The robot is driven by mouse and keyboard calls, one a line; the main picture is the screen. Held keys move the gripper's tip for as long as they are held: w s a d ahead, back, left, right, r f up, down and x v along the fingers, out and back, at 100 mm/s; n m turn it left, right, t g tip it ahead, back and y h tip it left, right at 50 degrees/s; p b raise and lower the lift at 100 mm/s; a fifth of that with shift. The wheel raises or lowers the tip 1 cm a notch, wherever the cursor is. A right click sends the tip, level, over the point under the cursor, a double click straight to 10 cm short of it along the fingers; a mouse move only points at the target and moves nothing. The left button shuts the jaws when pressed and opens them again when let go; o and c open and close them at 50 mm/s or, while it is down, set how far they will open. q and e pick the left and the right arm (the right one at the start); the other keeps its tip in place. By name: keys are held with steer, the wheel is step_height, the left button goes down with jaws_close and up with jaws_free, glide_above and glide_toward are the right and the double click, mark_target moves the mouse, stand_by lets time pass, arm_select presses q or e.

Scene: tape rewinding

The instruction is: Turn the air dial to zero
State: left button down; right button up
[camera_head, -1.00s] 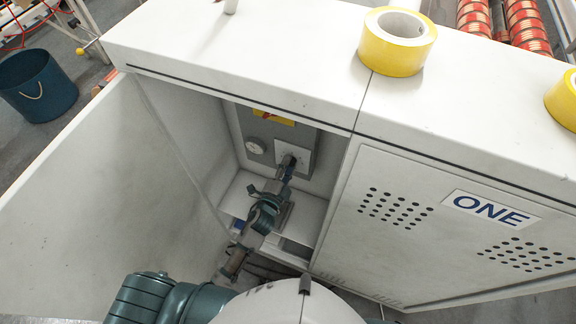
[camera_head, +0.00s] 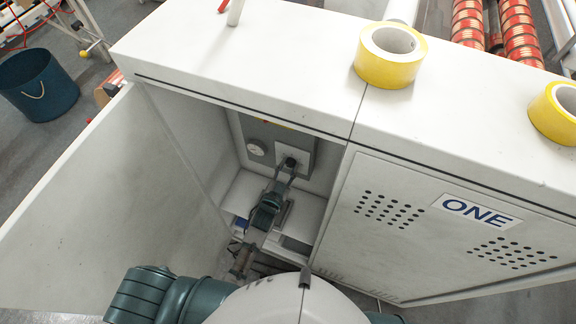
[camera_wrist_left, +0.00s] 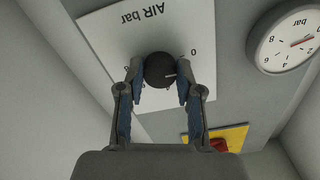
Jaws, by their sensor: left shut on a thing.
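The black air dial (camera_wrist_left: 159,70) sits on a white plate (camera_wrist_left: 125,40) marked "AIR bar", which appears upside down in the left wrist view. A short white mark on the dial points right, below a printed 0. My left gripper (camera_wrist_left: 160,88) has one finger on each side of the dial and is shut on it. In the head view the left gripper (camera_head: 286,170) reaches into the open cabinet, with the dial (camera_head: 290,162) at its tips. My right gripper is not in view.
A round gauge (camera_wrist_left: 287,38) with a red needle is beside the plate. A yellow panel with a red knob (camera_wrist_left: 218,144) is nearby. The open cabinet door (camera_head: 100,210) is left of the arm. Yellow tape rolls (camera_head: 390,68) stand on the cabinet top (camera_head: 240,55).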

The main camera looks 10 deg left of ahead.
arm_select(q)
steer(key=shift+s+f+n+p, duration=0.1)
steer(key=shift+f+n+p, duration=0.15)
steer(key=shift+n, duration=0.35)
steer(key=shift+s+f+n+p, duration=0.1)
steer(key=shift+f+n+p, duration=0.15)
steer(key=shift+n, duration=0.35)
steer(key=c, duration=0.9)
jaws_free()
steer(key=shift+o, duration=0.7)
steer(key=shift+w+r, duration=0.15)
steer(key=shift+r, duration=0.05)
steer(key=s+a, duration=0.2)
steer(key=s, duration=0.9)
steer(key=shift+s, duration=0.4)
steer(key=shift+a, duration=0.1)
